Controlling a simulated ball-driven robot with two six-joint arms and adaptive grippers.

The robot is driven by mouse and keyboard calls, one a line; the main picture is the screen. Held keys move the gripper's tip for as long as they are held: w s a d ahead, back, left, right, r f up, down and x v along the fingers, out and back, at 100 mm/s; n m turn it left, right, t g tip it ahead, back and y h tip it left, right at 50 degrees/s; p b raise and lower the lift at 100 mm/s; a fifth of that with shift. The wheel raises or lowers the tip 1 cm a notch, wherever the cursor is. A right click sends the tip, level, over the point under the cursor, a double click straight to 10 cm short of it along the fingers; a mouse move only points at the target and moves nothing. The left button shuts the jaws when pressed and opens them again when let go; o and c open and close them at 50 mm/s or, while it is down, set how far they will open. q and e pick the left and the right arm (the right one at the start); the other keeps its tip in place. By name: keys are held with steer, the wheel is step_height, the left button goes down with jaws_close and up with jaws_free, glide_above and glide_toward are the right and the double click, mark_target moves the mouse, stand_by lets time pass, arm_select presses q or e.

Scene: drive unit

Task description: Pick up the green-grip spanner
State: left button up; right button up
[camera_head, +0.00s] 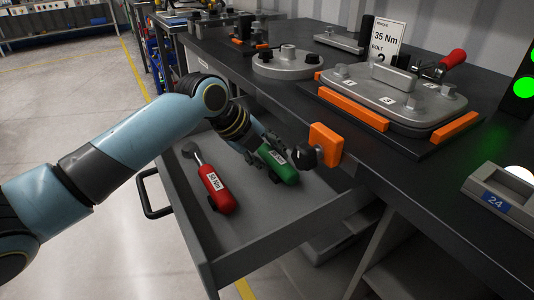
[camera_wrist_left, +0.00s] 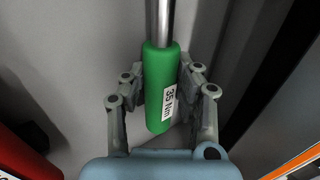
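The green-grip spanner (camera_head: 280,166) lies in the open drawer, its grip toward the front right. In the left wrist view, its green grip (camera_wrist_left: 157,110) carries a "35 Nm" label and its metal shaft runs up out of frame. My left gripper (camera_wrist_left: 162,80) has a finger on each side of the grip, with the pads close against it and no clear gap. In the head view my left gripper (camera_head: 265,149) reaches down into the drawer over the spanner and hides its far part. My right gripper is not in view.
A red-grip spanner (camera_head: 215,188) lies to the left in the same drawer (camera_head: 262,238). The bench's dark edge and an orange block (camera_head: 326,145) with a black knob stand close at the right. A clamped metal cover (camera_head: 390,95) sits on the bench.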

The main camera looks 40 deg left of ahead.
arm_select(q)
jaws_close()
steer(key=shift+r, duration=0.15)
